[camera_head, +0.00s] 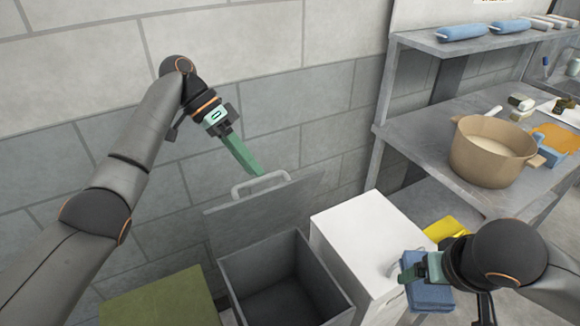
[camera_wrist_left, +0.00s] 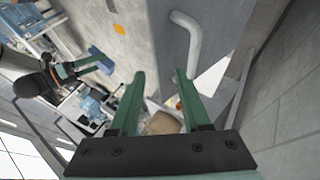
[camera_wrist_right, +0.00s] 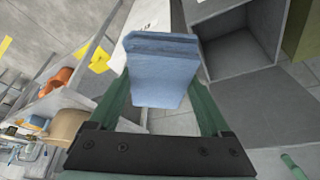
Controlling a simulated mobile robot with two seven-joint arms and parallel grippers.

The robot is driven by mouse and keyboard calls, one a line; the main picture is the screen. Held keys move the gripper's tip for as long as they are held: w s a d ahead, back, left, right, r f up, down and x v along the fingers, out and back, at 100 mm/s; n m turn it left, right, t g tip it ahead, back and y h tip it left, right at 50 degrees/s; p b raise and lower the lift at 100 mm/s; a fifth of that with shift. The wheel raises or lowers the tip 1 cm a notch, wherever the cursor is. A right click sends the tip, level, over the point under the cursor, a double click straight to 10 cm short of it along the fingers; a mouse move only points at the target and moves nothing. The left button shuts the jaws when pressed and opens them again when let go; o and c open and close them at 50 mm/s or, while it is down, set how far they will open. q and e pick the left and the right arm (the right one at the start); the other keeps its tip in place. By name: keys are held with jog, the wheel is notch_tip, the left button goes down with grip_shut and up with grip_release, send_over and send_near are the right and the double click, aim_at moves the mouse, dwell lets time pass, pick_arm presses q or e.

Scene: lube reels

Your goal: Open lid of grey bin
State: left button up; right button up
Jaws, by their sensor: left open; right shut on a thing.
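The grey bin (camera_head: 322,272) stands on the floor against the wall. Its lid (camera_head: 265,215) is raised, tilted up at the back, and the empty-looking inside shows. The lid's light handle (camera_head: 260,182) is at its upper edge; it also shows in the left wrist view (camera_wrist_left: 190,38). My left gripper (camera_head: 252,166) is open just above the handle; in the left wrist view the handle is beyond the fingertips, not between them. My right gripper (camera_head: 408,272) is shut on a folded blue cloth (camera_head: 430,294), which fills the space between the fingers in the right wrist view (camera_wrist_right: 160,75).
A white cabinet (camera_head: 350,235) stands right of the bin, and a green box (camera_head: 160,302) left of it. A grey shelf unit (camera_head: 420,130) at the right holds a tan pot (camera_head: 490,160) and rolled blue cloths (camera_head: 462,33). A yellow item (camera_head: 445,228) lies on its lower shelf.

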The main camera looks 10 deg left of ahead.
pick_arm(q)
jog(key=s+d+r, duration=0.2)
jog(key=s+r, duration=0.4)
jog(key=s, duration=0.4)
jog(key=shift+s+d+r, duration=0.2)
jog(key=shift+s+d, duration=0.05)
jog(key=shift+s, duration=0.15)
